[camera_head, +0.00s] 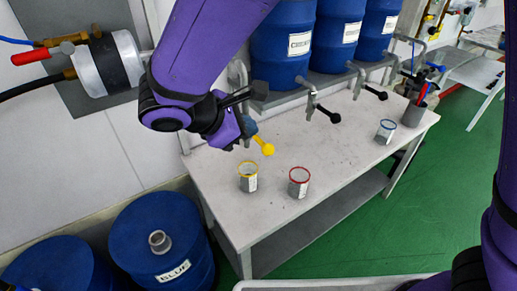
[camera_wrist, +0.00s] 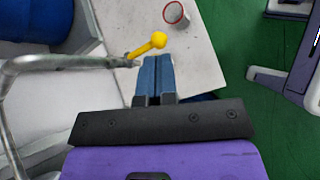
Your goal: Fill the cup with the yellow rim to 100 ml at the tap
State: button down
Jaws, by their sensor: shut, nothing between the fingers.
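The cup with the yellow rim (camera_head: 249,184) stands upright on the white table, in front of and below the tap with the yellow handle (camera_head: 267,149). In the wrist view the yellow handle (camera_wrist: 158,40) lies just beyond my fingertips; I cannot tell whether they touch it. My gripper (camera_head: 251,128) is shut and empty beside this handle, and its blue fingers (camera_wrist: 154,60) are together in the wrist view. My arm hides much of the tap in the head view. The yellow-rimmed cup does not show in the wrist view. The level inside it cannot be read.
A red-rimmed cup (camera_head: 299,183) stands right of the yellow one, and a blue-rimmed cup (camera_head: 385,132) farther right. Black-handled taps (camera_head: 327,115) come from blue barrels (camera_head: 285,45) behind the table (camera_head: 270,222). Blue drums (camera_head: 160,240) stand on the floor at left.

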aim_at(264, 150)
jog(key=s+a+f+n+t, duration=0.2)
jog(key=a+f, duration=0.1)
jog(key=a, duration=0.3)
jog(key=shift+f+n, duration=0.35)
jog(key=shift+n, duration=0.05)
jog(key=shift+s+d, duration=0.1)
jog(key=x, duration=1.4)
jog(key=shift+f, duration=0.1)
